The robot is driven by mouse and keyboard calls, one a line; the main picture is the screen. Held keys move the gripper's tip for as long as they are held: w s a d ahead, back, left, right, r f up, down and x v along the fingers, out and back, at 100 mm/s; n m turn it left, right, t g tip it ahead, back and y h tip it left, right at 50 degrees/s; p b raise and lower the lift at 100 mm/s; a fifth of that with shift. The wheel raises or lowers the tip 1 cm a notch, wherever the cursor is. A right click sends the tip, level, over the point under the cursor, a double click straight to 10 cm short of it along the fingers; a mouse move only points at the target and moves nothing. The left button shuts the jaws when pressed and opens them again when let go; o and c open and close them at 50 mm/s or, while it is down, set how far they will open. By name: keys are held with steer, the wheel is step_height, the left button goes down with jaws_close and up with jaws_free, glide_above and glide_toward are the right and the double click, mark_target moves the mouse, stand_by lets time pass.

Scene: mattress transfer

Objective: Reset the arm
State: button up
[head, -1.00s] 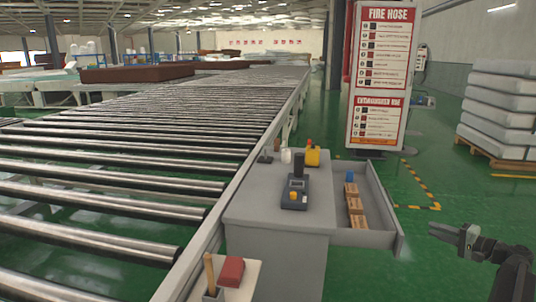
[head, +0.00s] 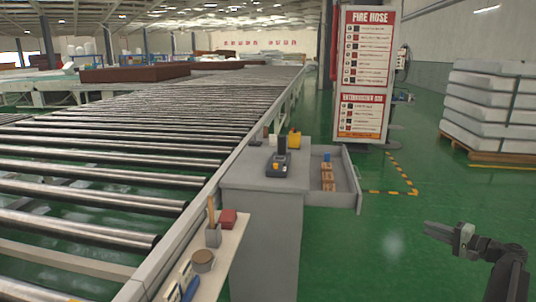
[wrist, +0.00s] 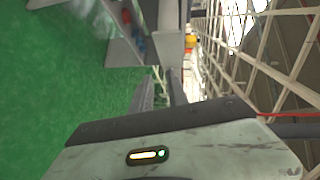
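My gripper (head: 436,230) is at the right of the head view, out over the green floor, with my dark arm bent at the lower right corner. In the wrist view my two fingers (wrist: 160,84) stand apart with a gap between them. Nothing shows between them, so it is open and empty. It is clear of the grey cabinet (head: 264,208) and its open drawer (head: 349,190).
The roller conveyor (head: 130,130) fills the left. A dark yellow-buttoned device (head: 279,167) sits on the cabinet. A narrow shelf (head: 222,252) with small items is at the front. A fire-hose sign (head: 362,75) and stacked mattresses (head: 490,105) stand behind. The floor around my gripper is free.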

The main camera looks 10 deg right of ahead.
steer(key=w+a+n+g+y, duration=0.15)
steer(key=w+a, duration=0.35)
steer(key=a, duration=0.5)
steer(key=w+a+n+g+y, duration=0.15)
steer(key=w+a, duration=0.25)
steer(key=a, duration=0.5)
steer(key=w+a+f+n+g+y, duration=0.1)
steer(key=a+f+g, duration=0.1)
steer(key=a, duration=0.7)
steer(key=w+a+f+n+g, duration=0.1)
steer(key=a+f+n, duration=0.1)
steer(key=a, duration=0.7)
steer(key=s+a+f+n+g+h, duration=0.1)
steer(key=s+a+f+n+g, duration=0.3)
steer(key=a, duration=0.6)
steer(key=s+a+f+g+h, duration=0.2)
steer(key=s+a+f, duration=0.3)
steer(key=a, duration=0.5)
steer(key=s+a+f+n+g+h, duration=0.15)
steer(key=s+f+h, duration=0.35)
steer(key=s, duration=0.5)
steer(key=s+d+f+g+h+p, duration=0.1)
steer(key=s+d+h, duration=0.3)
steer(key=d, duration=0.4)
step_height(320, 180, up, 34)
steer(key=p, duration=3.4)
steer(key=shift+w+a+f+y, duration=0.25)
steer(key=shift+a+y, duration=0.05)
steer(key=shift+m, duration=0.25)
